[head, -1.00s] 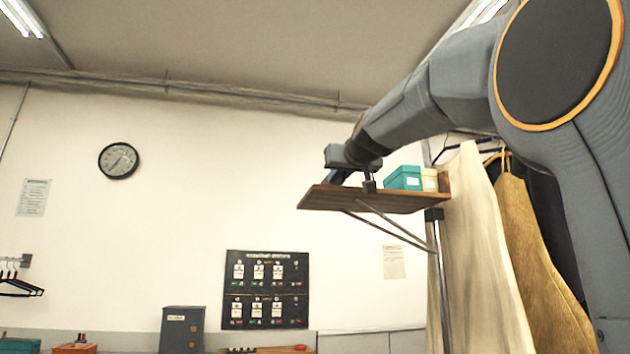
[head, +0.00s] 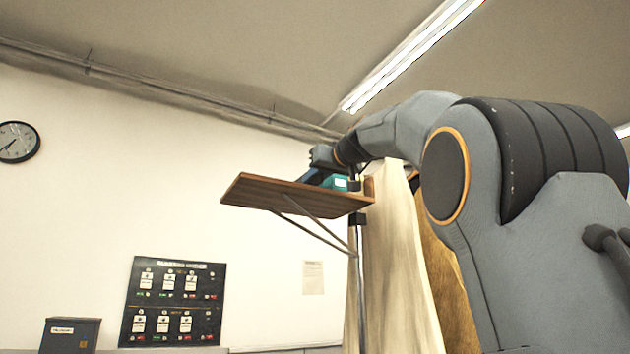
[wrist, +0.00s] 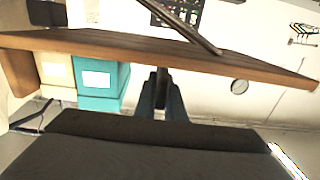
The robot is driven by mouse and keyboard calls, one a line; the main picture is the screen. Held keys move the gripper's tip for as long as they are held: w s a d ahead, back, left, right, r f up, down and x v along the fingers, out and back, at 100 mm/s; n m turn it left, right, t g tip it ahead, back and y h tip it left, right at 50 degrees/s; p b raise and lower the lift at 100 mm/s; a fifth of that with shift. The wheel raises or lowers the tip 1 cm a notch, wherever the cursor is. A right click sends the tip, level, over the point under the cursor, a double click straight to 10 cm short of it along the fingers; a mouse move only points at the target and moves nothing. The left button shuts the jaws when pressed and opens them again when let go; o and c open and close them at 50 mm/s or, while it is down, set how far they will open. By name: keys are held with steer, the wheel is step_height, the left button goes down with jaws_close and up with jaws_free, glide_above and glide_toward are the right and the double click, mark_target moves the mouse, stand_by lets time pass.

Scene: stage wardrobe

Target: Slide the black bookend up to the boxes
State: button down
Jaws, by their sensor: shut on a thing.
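In the wrist view the scene appears upside down. My gripper (wrist: 162,102) is shut on the black bookend (wrist: 162,82), which shows as a narrow dark upright at the shelf board. The teal box (wrist: 98,86), with a white label, is left of the bookend; a small gap seems to separate it from my fingers. The cream box (wrist: 57,69) stands beside it on the far side. In the head view my gripper (head: 318,176) is over the shelf (head: 285,194), next to the teal box (head: 341,183). The bookend is not clear there, and the cream box is hidden.
A wooden end panel (wrist: 15,70) closes the shelf beyond the cream box. A metal brace (head: 315,224) runs under the shelf. Hanging garments (head: 395,270) are right of it. The shelf's other end (wrist: 265,70) is bare.

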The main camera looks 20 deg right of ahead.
steer(key=c, duration=1.8)
jaws_free()
steer(key=shift+c, duration=0.2)
steer(key=s+d+b, duration=0.1)
steer(key=s+b, duration=0.2)
steer(key=s, duration=0.4)
steer(key=shift+s, duration=0.35)
